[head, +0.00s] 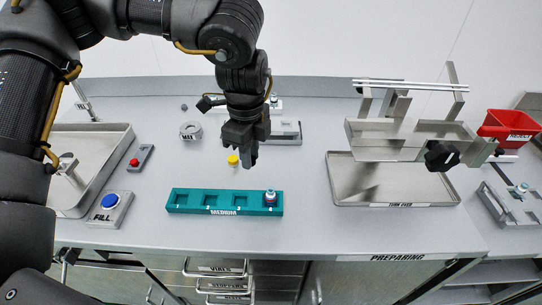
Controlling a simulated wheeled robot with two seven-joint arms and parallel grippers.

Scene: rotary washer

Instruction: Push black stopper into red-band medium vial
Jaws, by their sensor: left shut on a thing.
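A small vial (270,197) with a white and reddish body and a bluish top stands upright in the right end slot of the teal rack (191,208) labelled MEDIUM. My left gripper (246,160) points down above the counter, behind and a little left of the vial, apart from it. My right gripper is not in view.
Metal trays flank the counter, the right one (395,204) under a metal frame with a black knob (440,156). A blue FILL button (110,201) is at left. A red bin (508,124) stands far right.

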